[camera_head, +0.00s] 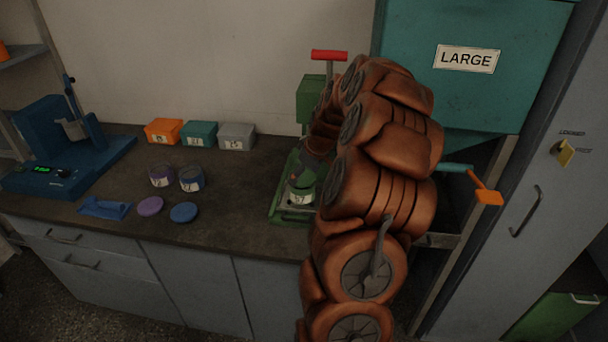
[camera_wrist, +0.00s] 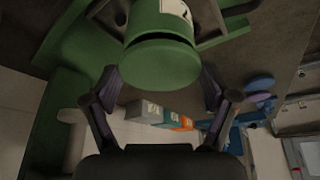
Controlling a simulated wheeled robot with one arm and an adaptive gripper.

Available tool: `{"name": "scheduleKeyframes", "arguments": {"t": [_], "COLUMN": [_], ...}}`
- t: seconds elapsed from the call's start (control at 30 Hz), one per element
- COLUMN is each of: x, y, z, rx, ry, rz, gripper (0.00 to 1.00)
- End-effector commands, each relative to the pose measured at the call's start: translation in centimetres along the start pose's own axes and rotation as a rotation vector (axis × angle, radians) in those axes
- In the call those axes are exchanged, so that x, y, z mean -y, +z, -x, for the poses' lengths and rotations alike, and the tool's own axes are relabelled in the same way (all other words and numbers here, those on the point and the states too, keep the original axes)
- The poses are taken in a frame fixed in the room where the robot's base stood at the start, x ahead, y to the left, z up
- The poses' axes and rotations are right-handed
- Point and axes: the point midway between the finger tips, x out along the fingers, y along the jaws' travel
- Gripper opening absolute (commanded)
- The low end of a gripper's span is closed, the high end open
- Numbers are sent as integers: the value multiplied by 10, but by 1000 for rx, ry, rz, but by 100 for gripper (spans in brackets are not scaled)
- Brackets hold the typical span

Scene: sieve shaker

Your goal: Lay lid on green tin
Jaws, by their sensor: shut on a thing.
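The green tin (camera_head: 300,197), with a white label, stands upright on the base of the green machine in the head view. It also shows at the top of the wrist view (camera_wrist: 162,22). The green lid (camera_wrist: 159,62) is a round disc between my fingers in the wrist view, lined up with the tin's end and touching or very close to it; I cannot tell which. My gripper (camera_wrist: 160,85) is shut on the lid. In the head view, my gripper (camera_head: 313,165) is above the tin and the lid is mostly hidden.
The green machine (camera_head: 282,205) has a red handle (camera_head: 329,55) above. The teal LARGE bin (camera_head: 480,95) stands right.

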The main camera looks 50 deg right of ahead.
Motion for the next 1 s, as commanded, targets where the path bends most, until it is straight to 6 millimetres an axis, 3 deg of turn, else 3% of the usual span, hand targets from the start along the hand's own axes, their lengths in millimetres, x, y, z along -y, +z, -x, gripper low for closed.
{"name": "scheduleKeyframes", "arguments": {"t": [1.0], "x": [0], "y": [2], "z": [-5], "rx": [0], "ry": [0], "rz": [0], "gripper": [67]}}
